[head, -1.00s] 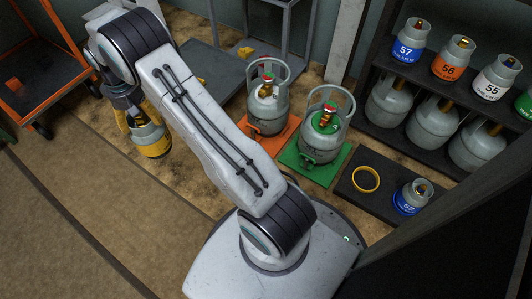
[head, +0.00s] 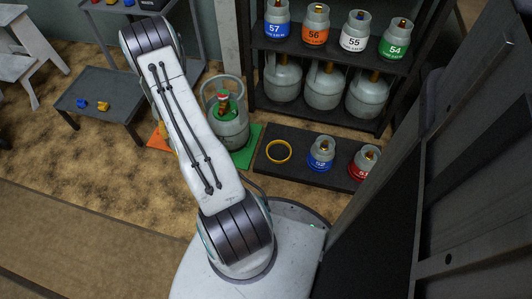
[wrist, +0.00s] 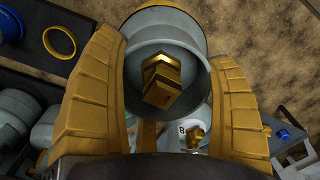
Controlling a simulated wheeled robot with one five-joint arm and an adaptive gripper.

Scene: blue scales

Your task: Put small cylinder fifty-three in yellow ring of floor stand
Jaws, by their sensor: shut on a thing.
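My gripper (wrist: 165,55) has thick yellow fingers closed on a small grey gas cylinder (wrist: 165,28) with a brass valve in the wrist view. Its number does not show. In the head view my arm hides the gripper and the held cylinder. The yellow ring (head: 279,162) lies on the left of the dark low floor stand (head: 300,174), empty. It also shows at the upper left of the wrist view (wrist: 60,57), apart from the gripper.
Blue cylinder 52 (head: 321,153) and a red-banded cylinder (head: 365,164) stand right of the ring. A larger cylinder (head: 229,125) stands on a green mat (head: 247,144) left of the stand. Shelves (head: 320,45) with several cylinders rise behind. A dark panel (head: 400,190) is at the right.

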